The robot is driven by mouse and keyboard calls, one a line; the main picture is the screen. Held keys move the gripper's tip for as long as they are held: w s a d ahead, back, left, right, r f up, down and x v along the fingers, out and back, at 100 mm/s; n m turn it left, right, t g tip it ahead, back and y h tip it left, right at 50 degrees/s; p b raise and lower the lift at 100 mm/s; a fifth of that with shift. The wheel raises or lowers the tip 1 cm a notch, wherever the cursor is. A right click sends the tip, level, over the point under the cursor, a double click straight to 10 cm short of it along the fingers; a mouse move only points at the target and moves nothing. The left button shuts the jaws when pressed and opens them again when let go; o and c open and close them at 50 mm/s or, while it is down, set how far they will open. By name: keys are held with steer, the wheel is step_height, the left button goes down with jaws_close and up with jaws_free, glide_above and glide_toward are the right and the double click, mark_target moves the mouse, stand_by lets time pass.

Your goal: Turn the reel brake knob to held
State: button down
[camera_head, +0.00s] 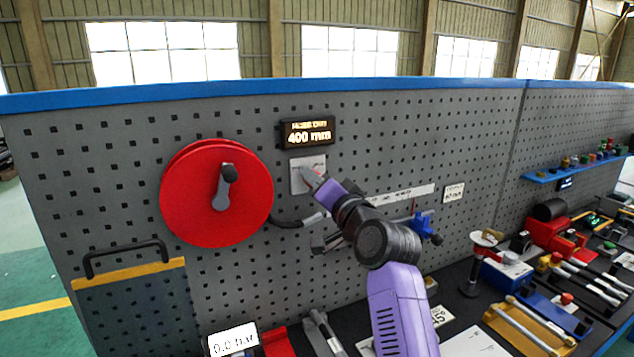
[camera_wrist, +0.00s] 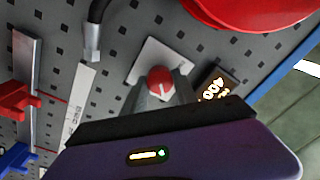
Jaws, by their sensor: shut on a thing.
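The reel brake knob (camera_wrist: 160,84) is small and red with a white pointer line. It sits on a pale square plate (camera_head: 296,178) on the pegboard, and the plate also shows in the wrist view (camera_wrist: 163,55). My gripper (camera_wrist: 160,92) is at the plate, its two grey fingers shut on the knob from both sides. In the head view my gripper (camera_head: 313,175) covers most of the knob. The plate's markings are too small to read, so I cannot tell which setting the pointer faces.
A red hose reel (camera_head: 185,205) with a crank stands left of the plate. A lit display (camera_head: 308,134) reading 400 mm is just above it. A black hose (camera_head: 285,222) with a metal end runs below. A crowded bench lies below and right.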

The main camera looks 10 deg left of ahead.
steer(key=c, duration=1)
jaws_free()
steer(key=shift+o, duration=0.2)
steer(key=b+v, duration=0.1)
steer(key=v, duration=0.7)
steer(key=shift+b, duration=0.35)
